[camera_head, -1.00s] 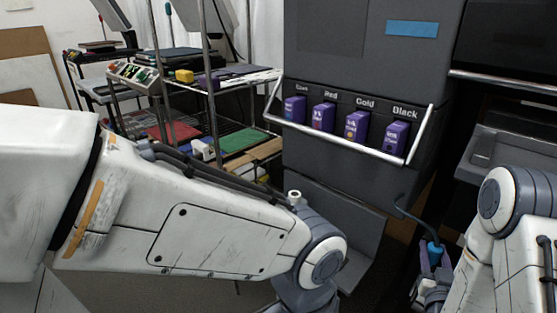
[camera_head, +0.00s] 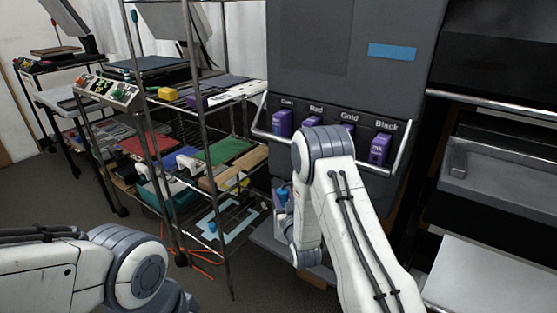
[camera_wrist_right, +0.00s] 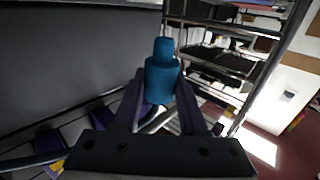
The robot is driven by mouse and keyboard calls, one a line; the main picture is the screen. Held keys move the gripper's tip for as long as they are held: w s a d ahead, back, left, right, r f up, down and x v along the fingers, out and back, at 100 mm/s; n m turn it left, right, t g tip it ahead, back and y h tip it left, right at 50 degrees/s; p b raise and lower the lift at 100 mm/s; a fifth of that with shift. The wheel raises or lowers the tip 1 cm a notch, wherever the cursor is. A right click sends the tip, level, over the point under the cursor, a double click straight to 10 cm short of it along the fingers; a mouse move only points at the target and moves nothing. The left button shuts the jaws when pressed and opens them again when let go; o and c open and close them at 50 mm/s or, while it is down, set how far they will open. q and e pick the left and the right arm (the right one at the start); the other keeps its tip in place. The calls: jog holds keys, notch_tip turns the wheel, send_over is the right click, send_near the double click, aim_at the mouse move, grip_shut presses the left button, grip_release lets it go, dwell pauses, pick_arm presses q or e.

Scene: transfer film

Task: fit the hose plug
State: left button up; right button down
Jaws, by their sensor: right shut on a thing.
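The blue hose plug (camera_wrist_right: 161,80) is between the purple fingers of my right gripper (camera_wrist_right: 160,92) in the right wrist view. The gripper is shut on it, and the plug's narrower tip points away from the gripper. In the head view the plug (camera_head: 283,191) shows small, left of my right arm and below the machine's left front. My right gripper (camera_head: 281,207) is partly hidden there by my own arm. A dark teal hose (camera_wrist_right: 28,162) shows at the lower left of the wrist view. I cannot see a socket for the plug. My left gripper is out of view.
The grey machine (camera_head: 350,50) has purple cartridges (camera_head: 380,149) under labels, including Red, Gold and Black, behind a metal rail (camera_head: 404,150). A wire shelf rack (camera_head: 215,140) with coloured sheets stands to its left. A grey unit (camera_head: 500,170) stands at the right.

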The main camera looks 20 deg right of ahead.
aim_at(286, 190)
pick_arm(q)
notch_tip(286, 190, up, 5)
jog(key=p, duration=0.2)
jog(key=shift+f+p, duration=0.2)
jog(key=shift+p, duration=0.2)
pick_arm(e)
jog(key=w+d+r, duration=0.3)
jog(key=w+r, duration=0.1)
jog(key=w, duration=0.1)
jog(key=shift+h, duration=0.3)
pick_arm(q)
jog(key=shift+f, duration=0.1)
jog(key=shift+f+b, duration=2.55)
jog(key=shift+b, duration=0.1)
pick_arm(e)
jog(key=shift+f, duration=3)
jog(key=shift+s, duration=0.1)
pick_arm(q)
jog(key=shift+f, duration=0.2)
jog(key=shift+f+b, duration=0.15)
jog(key=shift+b, duration=0.2)
pick_arm(e)
jog(key=shift+f, duration=0.15)
